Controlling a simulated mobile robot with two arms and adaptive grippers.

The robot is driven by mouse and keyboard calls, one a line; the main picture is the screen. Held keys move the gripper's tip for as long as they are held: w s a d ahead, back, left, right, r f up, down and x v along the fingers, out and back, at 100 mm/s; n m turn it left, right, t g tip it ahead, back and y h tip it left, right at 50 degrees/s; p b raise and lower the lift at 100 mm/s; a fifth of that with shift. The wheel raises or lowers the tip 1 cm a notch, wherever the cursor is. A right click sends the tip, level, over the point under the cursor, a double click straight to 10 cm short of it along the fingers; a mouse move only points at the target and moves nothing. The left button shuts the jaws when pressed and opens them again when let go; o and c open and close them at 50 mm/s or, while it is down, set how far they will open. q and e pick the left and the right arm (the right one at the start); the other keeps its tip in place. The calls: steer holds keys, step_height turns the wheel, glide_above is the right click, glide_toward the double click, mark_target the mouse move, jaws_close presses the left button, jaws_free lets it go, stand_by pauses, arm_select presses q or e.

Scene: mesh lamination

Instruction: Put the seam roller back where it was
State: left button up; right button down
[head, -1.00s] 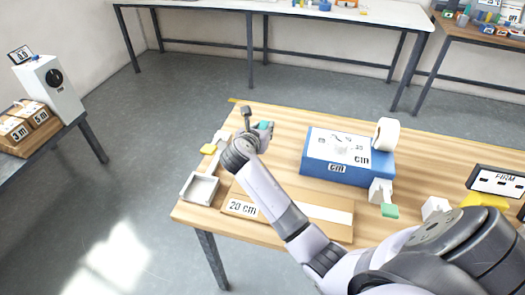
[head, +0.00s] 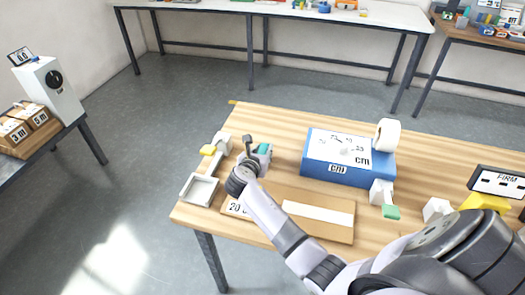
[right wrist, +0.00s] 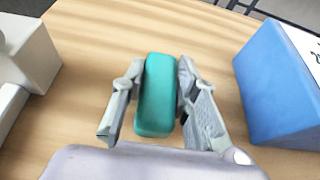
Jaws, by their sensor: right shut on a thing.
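My right gripper (head: 258,152) is shut on a teal block-like part (right wrist: 157,95), which I take to be the seam roller's grip. In the right wrist view it sits between the two grey fingers. The rest of the roller is hidden or too small to make out. The gripper is over the left part of the wooden table (head: 290,118), right of a white block-shaped holder (head: 222,142) with a yellow piece (head: 208,150). I cannot tell whether the teal part touches the table. My left gripper is not in view.
A blue box (head: 345,175) with a white top stands right of the gripper, a white tape roll (head: 387,134) by its back corner. A white tray (head: 199,189) and a flat brown board (head: 330,232) lie nearer. A white piece with a green pad (head: 390,212) is beside the box.

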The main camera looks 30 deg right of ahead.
steer(key=c, duration=1.2)
jaws_free()
steer(key=shift+f, duration=0.1)
steer(key=shift+c, duration=0.2)
steer(key=shift+s+a+r, duration=0.15)
steer(key=shift+r, duration=0.05)
steer(key=v, duration=1.1)
steer(key=shift+s+a+r, duration=0.1)
steer(key=shift+s+a, duration=0.1)
steer(key=shift+s, duration=0.05)
